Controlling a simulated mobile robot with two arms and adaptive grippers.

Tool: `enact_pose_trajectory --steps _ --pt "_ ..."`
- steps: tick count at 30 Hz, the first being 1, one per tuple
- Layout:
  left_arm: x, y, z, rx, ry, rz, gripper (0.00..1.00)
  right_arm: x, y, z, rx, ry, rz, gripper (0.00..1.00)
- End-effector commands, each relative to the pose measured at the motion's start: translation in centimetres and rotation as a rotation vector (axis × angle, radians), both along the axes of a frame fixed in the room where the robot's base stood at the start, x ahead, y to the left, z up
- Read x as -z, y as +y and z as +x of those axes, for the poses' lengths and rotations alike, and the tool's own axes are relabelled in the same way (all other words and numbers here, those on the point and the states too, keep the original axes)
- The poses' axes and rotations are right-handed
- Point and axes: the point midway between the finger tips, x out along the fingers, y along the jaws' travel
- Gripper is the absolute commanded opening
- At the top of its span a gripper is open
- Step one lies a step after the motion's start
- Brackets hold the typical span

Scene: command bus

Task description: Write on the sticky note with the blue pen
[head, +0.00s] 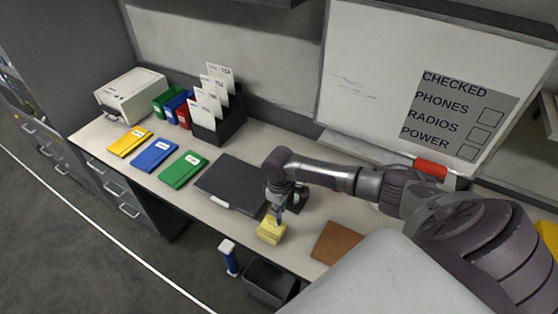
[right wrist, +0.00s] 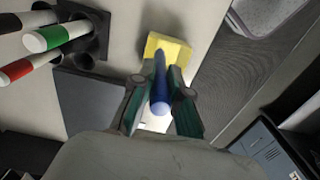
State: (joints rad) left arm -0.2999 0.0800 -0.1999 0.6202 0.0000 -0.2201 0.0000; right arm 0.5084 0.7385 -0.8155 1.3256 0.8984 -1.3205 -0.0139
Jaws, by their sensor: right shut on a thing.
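The yellow sticky note pad (head: 271,230) lies near the front edge of the desk; it also shows in the right wrist view (right wrist: 169,47). My right gripper (head: 279,207) is right above the pad, pointing down. In the right wrist view, my right gripper (right wrist: 161,92) is shut on the blue pen (right wrist: 160,97), whose far end reaches the pad. I cannot tell whether the tip touches the paper. My left gripper is not in view.
A black pen holder (right wrist: 92,38) with green and red markers stands close beside the pad. A dark closed laptop-like slab (head: 231,184) and a brown pad (head: 336,242) lie either side. Yellow, blue and green folders (head: 183,169) lie left. A bin (head: 270,282) stands below the desk edge.

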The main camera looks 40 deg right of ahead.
Motion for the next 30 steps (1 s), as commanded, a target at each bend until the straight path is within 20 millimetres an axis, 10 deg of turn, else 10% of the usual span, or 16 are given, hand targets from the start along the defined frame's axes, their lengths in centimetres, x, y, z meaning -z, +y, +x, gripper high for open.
enact_pose_trajectory --steps 30 --pt "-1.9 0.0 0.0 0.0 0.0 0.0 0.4 -6.3 0.0 0.0 0.0 -0.001 0.0 0.0"
